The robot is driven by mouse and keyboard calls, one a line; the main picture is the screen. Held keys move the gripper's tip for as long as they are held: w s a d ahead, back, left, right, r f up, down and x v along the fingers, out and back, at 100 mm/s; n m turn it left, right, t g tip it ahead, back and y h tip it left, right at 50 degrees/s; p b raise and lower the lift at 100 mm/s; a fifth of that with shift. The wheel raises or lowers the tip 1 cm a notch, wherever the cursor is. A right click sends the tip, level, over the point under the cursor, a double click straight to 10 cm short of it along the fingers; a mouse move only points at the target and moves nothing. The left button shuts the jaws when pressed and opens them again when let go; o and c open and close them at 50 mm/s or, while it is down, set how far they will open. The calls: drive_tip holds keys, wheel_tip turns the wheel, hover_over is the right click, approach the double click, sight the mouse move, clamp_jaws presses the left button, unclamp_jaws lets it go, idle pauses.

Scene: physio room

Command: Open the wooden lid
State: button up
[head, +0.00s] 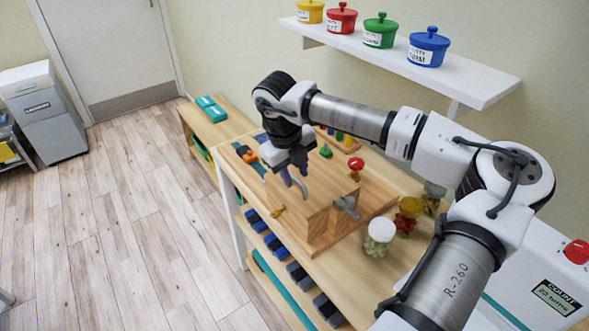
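A wooden activity board (372,197) lies on the light wood table, with a raised wooden box-like part (318,226) at its near side. Which panel is the lid I cannot tell for sure; no raised lid shows. A grey metal wing handle (347,206) sits on the right of the box part, and a small brass piece (277,211) is at its left. My gripper (295,186) points down over the board, just behind and left of the box part. Its two fingers look apart with nothing between them. Whether they touch the board is unclear.
A white shelf (420,63) with several coloured pots hangs above. The floor at left is clear.

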drive_tip(key=shift+c, duration=0.4)
clamp_jaws()
drive_tip(key=shift+r, duration=0.1)
